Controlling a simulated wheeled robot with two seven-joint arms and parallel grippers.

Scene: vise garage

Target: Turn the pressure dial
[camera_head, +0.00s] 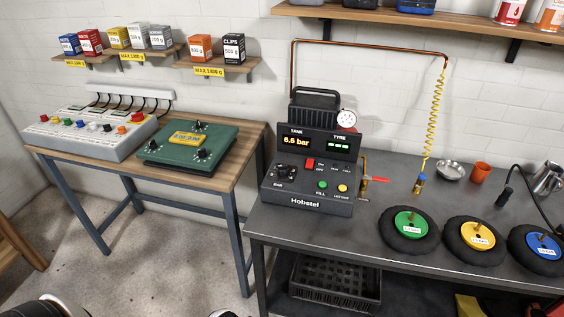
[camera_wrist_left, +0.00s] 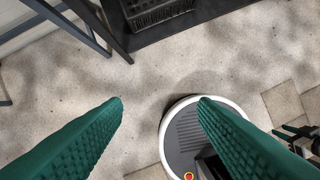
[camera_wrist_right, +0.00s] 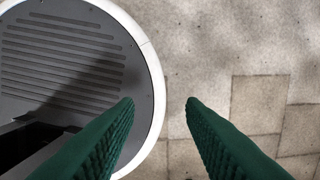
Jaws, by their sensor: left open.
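The dark Hobstel compressor panel (camera_head: 306,203) stands on the grey bench. A black dial (camera_head: 284,171) sits at the left of its sloping face, above a small BAR label; its pointer setting is too small to read. The TANK display (camera_head: 296,141) reads about 6.6 bar; the TYRE display (camera_head: 338,144) shows dashes. My left gripper (camera_wrist_left: 161,100) is open and empty above the floor, away from the panel. My right gripper (camera_wrist_right: 160,100) is also open and empty, above the floor and my base. Neither gripper shows in the head view.
A red switch (camera_head: 309,164), green button (camera_head: 322,185) and yellow button (camera_head: 342,188) sit near the dial. A red-handled valve (camera_head: 376,180) is right of the panel. Several wheels, including a green-hubbed one (camera_head: 409,224), lie at right. A wooden table (camera_head: 115,166) stands left.

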